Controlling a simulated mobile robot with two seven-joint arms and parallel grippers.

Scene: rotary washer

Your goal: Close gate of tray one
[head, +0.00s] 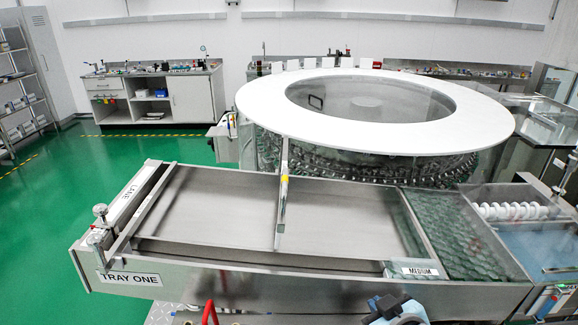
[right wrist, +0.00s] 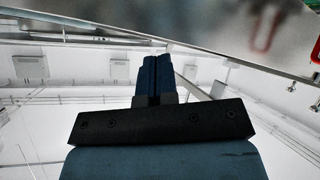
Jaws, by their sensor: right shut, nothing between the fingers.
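Tray one (head: 215,277) is a long, shallow metal tray across the front of the head view, with a "TRAY ONE" label on its left front. A thin upright metal bar or plate with a yellow mark (head: 283,190) crosses the tray near its middle; it looks like the gate, but I cannot tell its exact position. My right gripper (head: 398,308) shows partly at the bottom edge, in front of the tray and apart from the bar. In the right wrist view its dark blue fingers (right wrist: 154,80) are together and empty. My left gripper is not in view.
A large white ring-topped rotary washer (head: 375,135) stands behind the tray. Glass vials (head: 450,225) fill the tray's right section. A white screw feeder (head: 510,211) is farther right. A red handle-like part (head: 209,313) is at the front. Green floor is clear on the left.

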